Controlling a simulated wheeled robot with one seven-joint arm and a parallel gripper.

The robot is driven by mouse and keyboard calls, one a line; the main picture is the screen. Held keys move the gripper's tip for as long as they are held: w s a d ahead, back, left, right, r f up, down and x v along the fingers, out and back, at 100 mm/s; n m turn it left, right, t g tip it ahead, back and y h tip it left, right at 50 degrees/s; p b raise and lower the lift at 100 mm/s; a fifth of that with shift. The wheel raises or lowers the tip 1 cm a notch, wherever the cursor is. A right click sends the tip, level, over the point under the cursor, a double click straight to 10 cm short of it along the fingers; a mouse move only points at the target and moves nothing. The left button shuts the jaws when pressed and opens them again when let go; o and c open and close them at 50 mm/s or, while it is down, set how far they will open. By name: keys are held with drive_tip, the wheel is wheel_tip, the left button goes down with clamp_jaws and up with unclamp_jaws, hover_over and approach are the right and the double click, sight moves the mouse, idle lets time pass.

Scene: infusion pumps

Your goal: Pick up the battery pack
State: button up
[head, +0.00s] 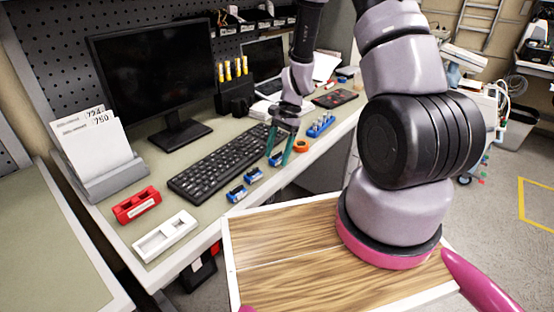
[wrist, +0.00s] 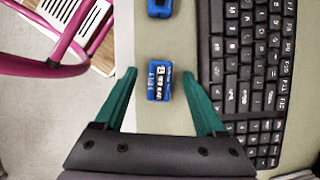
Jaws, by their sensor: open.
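Small blue battery packs lie in a row on the desk beside the keyboard. One battery pack (wrist: 159,81), with a pale and dark printed face, lies between the fingertips in the wrist view, with room on both sides. In the head view this pack (head: 276,159) is partly covered by the fingers. My gripper (head: 280,156) has green fingers, spread open and pointing down at the desk. It also shows in the wrist view (wrist: 159,74), holding nothing. A second blue pack (wrist: 159,7) is cut off at the top of the wrist view.
The black keyboard (head: 222,162) runs close along one side of the packs. The desk edge is close on the other side. An orange tape roll (head: 301,146) and a blue tray (head: 320,124) stand near my gripper. Red (head: 137,204) and white (head: 165,236) holders are at front left.

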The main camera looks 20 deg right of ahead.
sight(277, 153)
drive_tip(key=shift+f, duration=0.2)
clamp_jaws()
drive_tip(key=shift+a, duration=0.1)
wheel_tip(277, 153, up, 10)
drive_tip(key=shift+r, duration=0.1)
idle(0.4)
